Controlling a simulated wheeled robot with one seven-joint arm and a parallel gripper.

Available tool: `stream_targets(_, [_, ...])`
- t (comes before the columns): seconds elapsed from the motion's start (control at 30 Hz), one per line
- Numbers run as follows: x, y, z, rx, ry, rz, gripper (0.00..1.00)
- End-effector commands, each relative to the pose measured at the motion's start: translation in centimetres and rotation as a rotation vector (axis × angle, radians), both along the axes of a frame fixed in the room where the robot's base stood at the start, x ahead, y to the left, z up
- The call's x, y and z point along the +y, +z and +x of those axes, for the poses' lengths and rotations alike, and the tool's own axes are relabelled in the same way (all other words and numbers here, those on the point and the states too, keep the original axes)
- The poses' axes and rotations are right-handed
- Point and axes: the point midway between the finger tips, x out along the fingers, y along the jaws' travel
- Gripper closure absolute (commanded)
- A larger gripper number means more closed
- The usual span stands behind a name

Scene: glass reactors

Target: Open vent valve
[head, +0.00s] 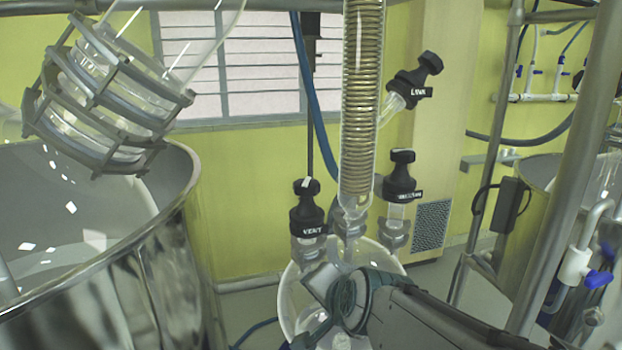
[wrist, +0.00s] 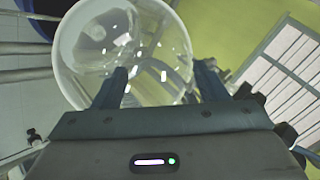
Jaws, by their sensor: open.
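The vent valve (head: 308,210) is a black knob and body with a white "VENT" label. It stands upright on a glass neck at the left of the round glass flask (head: 288,297), left of the coiled condenser. My gripper (wrist: 162,73) is open in the wrist view, with its two fingers spread in front of the clear flask (wrist: 85,50) and nothing seen held. In the head view my wrist is below the vent valve, in front of the flask, apart from the knob; the fingertips cannot be made out there. Dark parts at the right of the wrist view cannot be identified surely.
The coiled condenser (head: 362,100) rises just right of the vent valve. Two similar black valves, the upper right one (head: 415,77) and the lower right one (head: 399,178), are close by. A steel vessel (head: 150,270) stands left, and a metal post (head: 565,170) stands right.

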Motion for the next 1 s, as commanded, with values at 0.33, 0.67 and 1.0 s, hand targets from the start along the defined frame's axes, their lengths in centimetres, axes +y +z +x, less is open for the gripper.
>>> stream_targets(0.33, [7.9,11.2,5.2,-0.258,-0.518,0.964,0.33])
stream_targets(0.67, [8.1,15.6,3.5,-0.369,-0.959,1.819,0.33])
stream_targets(1.0, [7.0,15.6,1.6,-0.445,-1.134,2.128,0.33])
